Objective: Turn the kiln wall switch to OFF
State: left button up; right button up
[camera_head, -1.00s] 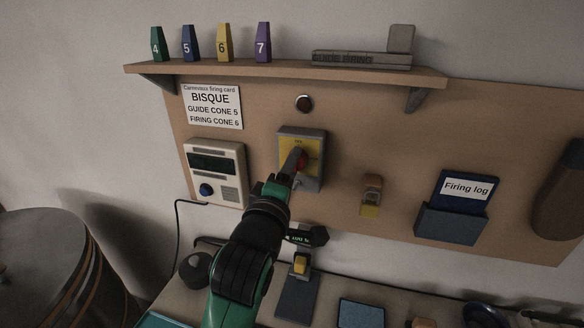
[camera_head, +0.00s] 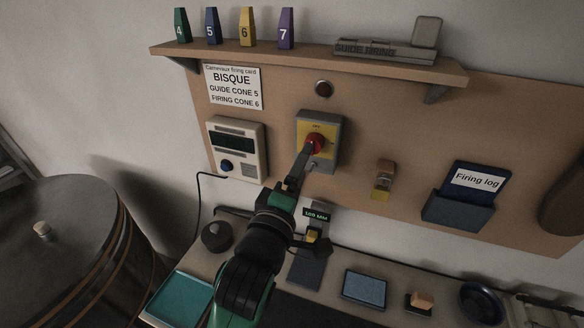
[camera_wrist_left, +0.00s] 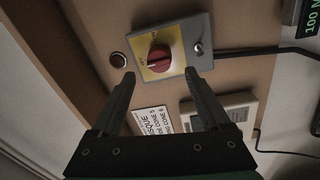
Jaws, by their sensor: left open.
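The kiln wall switch is a grey box (camera_head: 333,122) with a yellow plate and a red knob (camera_head: 315,145), mounted on the brown board. In the left wrist view the red knob (camera_wrist_left: 160,58) shows a pale mark pointing to the picture's left, toward the round indicator. The plate's lettering is too small to read surely. My left gripper (camera_head: 306,155) is just in front of and below the knob, partly covering the box's lower part. In the wrist view its two fingers (camera_wrist_left: 159,76) are spread and empty, with the knob beyond their tips. My right gripper is not seen.
A controller (camera_head: 237,160) with a dark display hangs left of the switch. A round indicator (camera_head: 324,89) and the shelf (camera_head: 310,61) are above. A padlock-like item (camera_head: 384,179) and a Firing log holder (camera_head: 457,211) are to the right. The workbench (camera_head: 335,260) is below.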

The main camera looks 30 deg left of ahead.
pick_arm(q)
jog(key=s+p, duration=0.2)
jog(key=s, duration=0.4)
jog(key=shift+s+d+f+p, duration=0.15)
jog(key=shift+d+f+p, duration=0.05)
jog(key=shift+d+p, duration=0.2)
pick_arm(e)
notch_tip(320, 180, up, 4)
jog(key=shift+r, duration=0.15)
pick_arm(q)
jog(key=s+a+r+t+y, duration=0.1)
jog(key=a+r+t, duration=0.1)
jog(key=r, duration=0.6)
jog(key=s+a+r+t+y, duration=0.1)
jog(key=a+r+t, duration=0.1)
jog(key=r, duration=0.7)
jog(key=s+d+r+m+t+h, duration=0.1)
jog(key=s+r+m+t+h, duration=0.1)
jog(key=s+r+m, duration=0.3)
jog(key=s+d+r+m+t+h, duration=0.2)
jog(key=s+r+m+h, duration=0.2)
jog(key=r+m, duration=0.4)
jog(key=shift+s+r+m+t, duration=0.15)
jog(key=shift+s+m+t, duration=0.35)
jog(key=shift+m, duration=2.1)
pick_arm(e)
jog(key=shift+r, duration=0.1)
